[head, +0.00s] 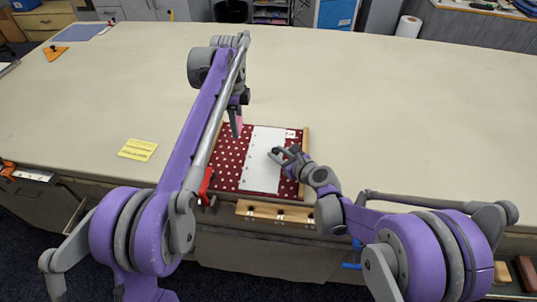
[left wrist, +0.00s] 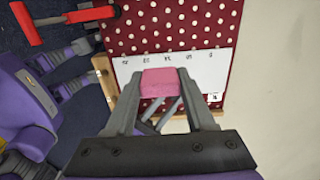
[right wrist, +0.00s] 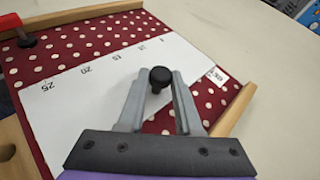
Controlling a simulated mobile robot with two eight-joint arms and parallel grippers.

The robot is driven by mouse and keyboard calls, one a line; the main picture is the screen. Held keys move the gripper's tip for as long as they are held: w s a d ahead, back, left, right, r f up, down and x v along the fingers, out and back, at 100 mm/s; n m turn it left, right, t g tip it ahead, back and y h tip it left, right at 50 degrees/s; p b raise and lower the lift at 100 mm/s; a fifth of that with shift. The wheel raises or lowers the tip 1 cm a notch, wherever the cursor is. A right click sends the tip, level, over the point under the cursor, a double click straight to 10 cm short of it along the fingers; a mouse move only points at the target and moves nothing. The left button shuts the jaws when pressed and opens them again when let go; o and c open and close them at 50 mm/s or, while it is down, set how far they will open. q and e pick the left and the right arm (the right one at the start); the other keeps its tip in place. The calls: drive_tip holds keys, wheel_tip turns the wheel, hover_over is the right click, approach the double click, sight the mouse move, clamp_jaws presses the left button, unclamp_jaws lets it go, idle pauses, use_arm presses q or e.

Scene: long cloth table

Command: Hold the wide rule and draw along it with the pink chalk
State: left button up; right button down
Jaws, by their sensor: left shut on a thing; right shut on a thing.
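The wide rule (head: 262,165) is a white plate with numbers along one edge, lying on red cloth with white dots (head: 229,159). My right gripper (head: 278,153) is shut on the rule's black knob (right wrist: 160,76), over the rule's middle. My left gripper (head: 237,119) is shut on the pink chalk (left wrist: 160,82), a thick block that also shows in the head view (head: 239,126). The chalk is near the far end of the rule, on its left side. I cannot tell whether it touches the cloth. I make out no pink mark on the cloth.
The cloth is on a board with wooden side strips (right wrist: 236,110). A red clamp (head: 206,183) is at its left edge, and a wooden rail (head: 275,211) is at the front. A yellow note (head: 138,149) lies to the left. The table (head: 400,110) is clear behind and right.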

use_arm(q)
approach(238, 172)
drive_tip(key=s, duration=0.4)
drive_tip(key=shift+s+a, duration=0.1)
drive_tip(key=shift+a, duration=0.05)
drive_tip(key=shift+f, duration=2.8)
drive_tip(key=shift+f, duration=0.5)
drive_tip(key=shift+w, duration=0.2)
drive_tip(key=shift+w+r, duration=0.1)
drive_tip(key=shift+w, duration=0.8)
drive_tip(key=shift+w, duration=0.1)
drive_tip(key=shift+w+d, duration=0.2)
drive_tip(key=shift+w, duration=0.7)
